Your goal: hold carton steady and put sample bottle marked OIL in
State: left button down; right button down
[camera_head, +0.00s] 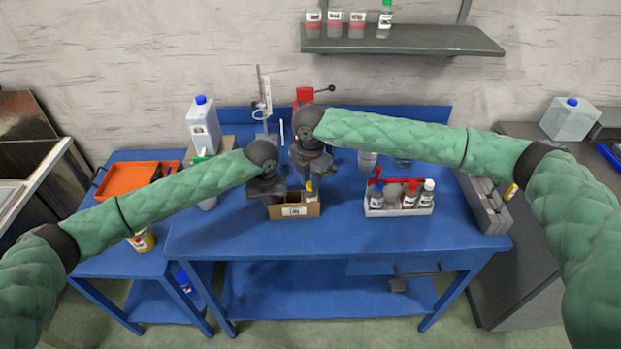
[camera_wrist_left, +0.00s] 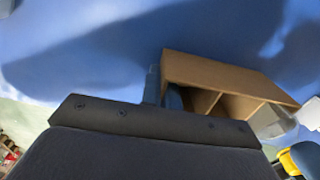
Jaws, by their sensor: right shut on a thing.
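The small brown carton (camera_head: 294,211) stands on the blue bench with a white label on its front, too small to read surely. The left wrist view shows its wall (camera_wrist_left: 225,72) and inner dividers. My left gripper (camera_head: 268,195) is at the carton's left end. Its fingertips (camera_wrist_left: 162,90) lie close to the end wall, and I cannot tell whether they press on it. My right gripper (camera_head: 311,183) is shut on a yellow-capped bottle (camera_head: 309,186) at the carton's right end. The bottle (camera_wrist_left: 288,162) also shows beside that end in the left wrist view; its marking is hidden.
A white tray (camera_head: 400,212) with several bottles and a red handle stands to the right. A large white jug (camera_head: 202,125) and a stand (camera_head: 266,110) are behind on the left. A grey rack (camera_head: 484,205) is at the right edge. The bench front is clear.

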jog(key=c, duration=1.1)
grip_release()
notch_tip(320, 180, up, 12)
pick_arm(q)
jog(key=c, duration=2.1)
grip_release()
jog(key=o, duration=0.5)
